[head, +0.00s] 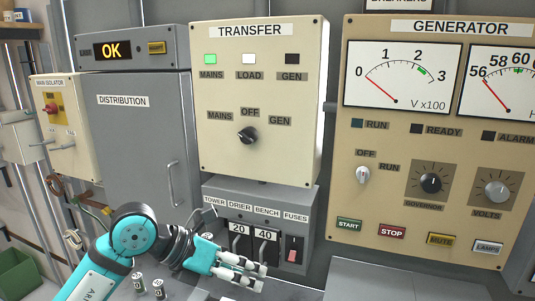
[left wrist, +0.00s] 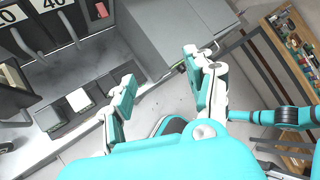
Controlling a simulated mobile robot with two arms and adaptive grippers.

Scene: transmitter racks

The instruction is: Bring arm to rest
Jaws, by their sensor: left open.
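My left gripper (head: 245,272) is in front of and below the fuse box (head: 303,205), at the bottom of the head view. In the left wrist view the gripper (left wrist: 158,80) shows two spread fingers with nothing between them. It is open and holds nothing. My left arm comes in from the lower left in the head view, bent at a teal and black joint. My right gripper is not seen; a teal arm link with a black joint shows at the right of the left wrist view.
The transfer panel (head: 300,100), generator panel (head: 400,200) and grey distribution cabinet (head: 130,140) stand behind the gripper. Small cylinders (head: 158,288) stand at the lower left. Dark and white blocks (left wrist: 80,100) sit near the gripper. A wooden shelf (left wrist: 280,20) is at the right of the wrist view.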

